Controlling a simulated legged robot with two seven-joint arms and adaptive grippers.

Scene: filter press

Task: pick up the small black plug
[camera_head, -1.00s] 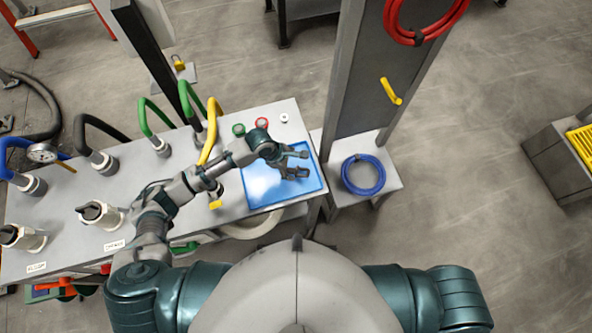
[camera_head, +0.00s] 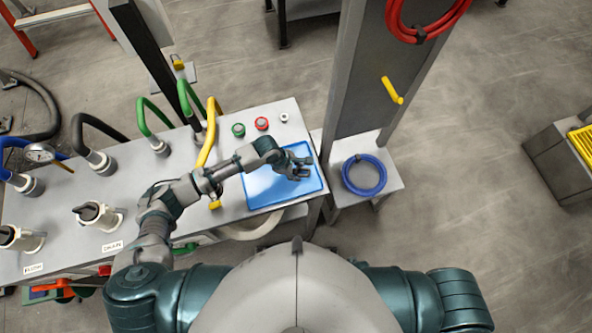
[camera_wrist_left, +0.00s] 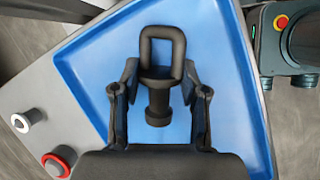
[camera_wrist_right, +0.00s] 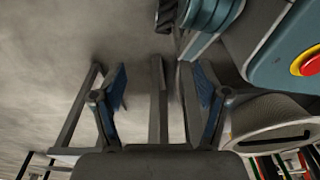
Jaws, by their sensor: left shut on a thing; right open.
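The small black plug (camera_wrist_left: 158,88) has a square loop handle and a stubby round stem. In the left wrist view it sits between the fingers of my left gripper (camera_wrist_left: 160,82), which is shut on it. Behind it is the blue tray (camera_wrist_left: 85,70). In the head view my left gripper (camera_head: 300,168) is over the right half of the blue tray (camera_head: 262,192), and the plug is small and dark there. I cannot tell whether the plug touches the tray. My right gripper (camera_wrist_right: 162,85) is open and empty in the right wrist view.
Green (camera_head: 238,130) and red (camera_head: 261,123) buttons and a white ring (camera_head: 284,117) are behind the tray. A yellow hose (camera_head: 208,145) and green hoses stand to its left. A blue coil (camera_head: 364,175) lies on a grey ledge beside a tall post (camera_head: 360,70).

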